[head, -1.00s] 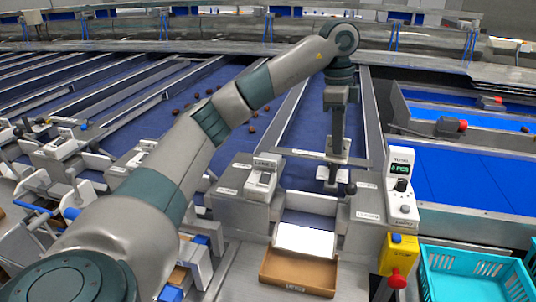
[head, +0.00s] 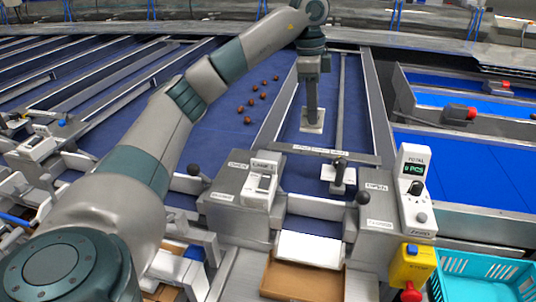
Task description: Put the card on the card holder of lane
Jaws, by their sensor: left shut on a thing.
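My left gripper (head: 312,122) is over the blue belt of the middle lane, beyond the metal crossbar. It is shut on a pale flat square piece that appears to be the card (head: 313,129), seen at its lower end. The fingers are small and partly hidden by the wrist. The lane's front unit (head: 263,183) carries a "LANE" label and a white slotted piece on top, which looks like the card holder. It stands to the left of and nearer than the gripper, apart from the card. My right gripper is not in view.
A black-knobbed lever (head: 339,167) stands on the lane's gate, near the gripper. A counter box (head: 414,188) with a green display stands at right. A cardboard box (head: 302,281) sits below the chute. A turquoise crate (head: 480,268) is at lower right. Brown dates (head: 254,98) lie on the belt.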

